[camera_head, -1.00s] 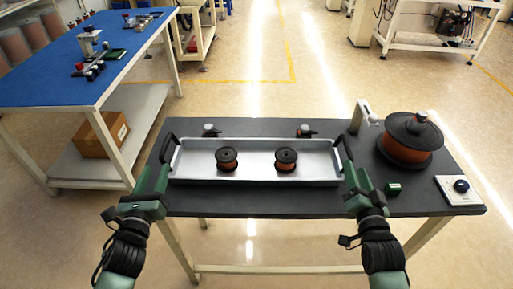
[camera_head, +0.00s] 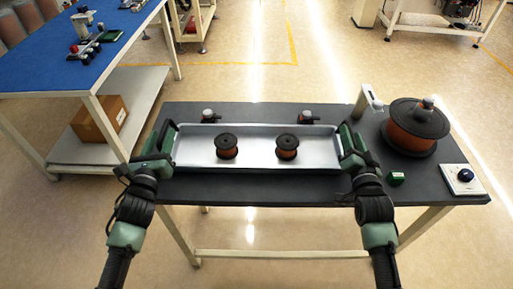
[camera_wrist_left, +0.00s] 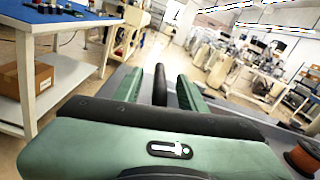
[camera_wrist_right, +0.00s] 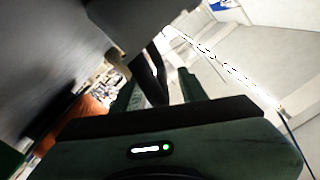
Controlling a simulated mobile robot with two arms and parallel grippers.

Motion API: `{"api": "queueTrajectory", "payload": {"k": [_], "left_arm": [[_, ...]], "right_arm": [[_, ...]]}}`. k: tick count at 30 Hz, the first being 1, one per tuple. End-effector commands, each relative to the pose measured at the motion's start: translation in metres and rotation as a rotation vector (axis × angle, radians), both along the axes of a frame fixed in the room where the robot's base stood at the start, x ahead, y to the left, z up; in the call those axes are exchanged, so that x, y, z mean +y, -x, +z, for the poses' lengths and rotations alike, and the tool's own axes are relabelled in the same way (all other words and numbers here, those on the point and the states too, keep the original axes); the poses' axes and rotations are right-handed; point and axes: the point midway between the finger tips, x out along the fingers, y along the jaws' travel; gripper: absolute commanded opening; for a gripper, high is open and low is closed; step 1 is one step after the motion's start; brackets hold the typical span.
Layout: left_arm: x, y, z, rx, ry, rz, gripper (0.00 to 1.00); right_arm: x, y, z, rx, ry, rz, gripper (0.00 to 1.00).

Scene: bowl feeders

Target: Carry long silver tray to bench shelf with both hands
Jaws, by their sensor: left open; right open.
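The long silver tray (camera_head: 256,164) lies level on a dark-topped table, with two dark-flanged copper-coloured spools (camera_head: 226,147) (camera_head: 287,147) standing in it. My left gripper (camera_head: 164,140) is at the tray's left end; in the left wrist view its open fingers stand on either side of the black handle (camera_wrist_left: 160,85). My right gripper (camera_head: 350,141) is at the right end; in the right wrist view its open fingers flank a dark handle (camera_wrist_right: 155,75). The blue-topped bench (camera_head: 60,60) stands at left, with a pale lower shelf (camera_head: 140,92). The handles are mostly hidden in the head view.
A cardboard box (camera_head: 99,118) sits on the lower shelf's left part. Fixtures (camera_head: 85,48) stand on the bench top. On the table are a large spool (camera_head: 414,125), a green block (camera_head: 396,178), a knob box (camera_head: 461,180) and two small clamps (camera_head: 208,116) (camera_head: 306,117) behind the tray.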

Motion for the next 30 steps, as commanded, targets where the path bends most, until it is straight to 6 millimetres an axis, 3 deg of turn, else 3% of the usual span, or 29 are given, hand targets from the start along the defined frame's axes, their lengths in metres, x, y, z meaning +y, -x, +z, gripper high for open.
{"api": "queueTrajectory", "payload": {"k": [6, 15, 16, 20, 21, 30], "left_arm": [[-0.001, -0.019, 0.0, 0.0, 0.001, -0.001, 0.41], [-0.001, -0.021, 0.0, 0.0, 0.0, -0.001, 0.41], [-0.001, -0.021, 0.0, 0.0, 0.0, -0.001, 0.38], [-0.001, -0.02, 0.0, 0.0, 0.0, 0.0, 0.02], [-0.001, -0.02, 0.0, 0.0, 0.0, 0.0, 0.0], [-0.001, -0.02, 0.0, 0.0, 0.0, -0.001, 0.0]], "right_arm": [[-0.001, -0.019, 0.0, -0.001, 0.0, -0.001, 0.42], [-0.001, -0.021, 0.0, 0.0, 0.0, 0.0, 0.42], [-0.001, -0.021, 0.0, 0.0, 0.0, 0.0, 0.4], [-0.001, -0.02, 0.0, 0.0, 0.0, 0.0, 0.04], [-0.001, -0.02, 0.0, 0.0, 0.0, 0.0, 0.0], [-0.001, -0.02, 0.0, 0.0, -0.001, 0.0, 0.0]]}}
